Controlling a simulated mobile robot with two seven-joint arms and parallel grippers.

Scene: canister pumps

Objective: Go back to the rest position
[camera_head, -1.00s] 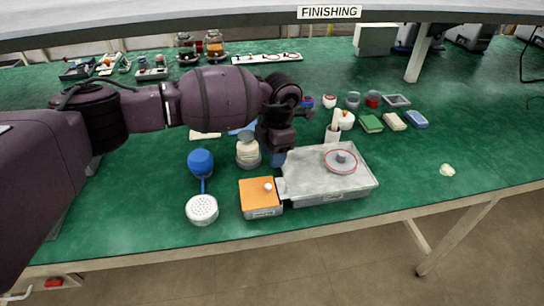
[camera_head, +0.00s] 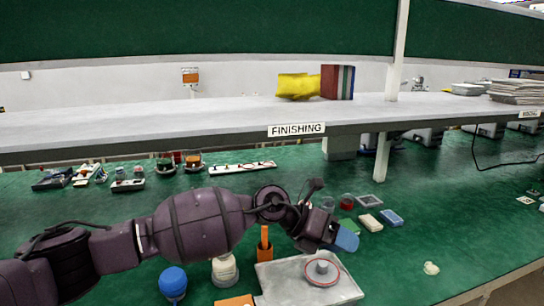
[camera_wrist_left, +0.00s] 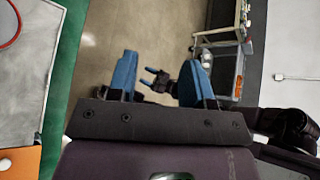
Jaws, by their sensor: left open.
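My left gripper (camera_head: 340,238) is open and empty. It points right, in front of the bench top in the picture and up from the tray (camera_head: 278,283). In the left wrist view its two blue fingers (camera_wrist_left: 161,78) stand apart with nothing between them. Further off between them shows a small dark gripper with two blue prongs apart, apparently my right gripper (camera_wrist_left: 158,80). The head view does not show my right arm.
A red-ringed grey disc (camera_head: 322,268) lies on the tray. An orange upright piece (camera_head: 265,243), a cream-topped canister (camera_head: 224,270) and a blue ball-shaped part (camera_head: 173,281) stand left of it. The shelf (camera_head: 210,117) spans the back. The bench's right side is mostly clear.

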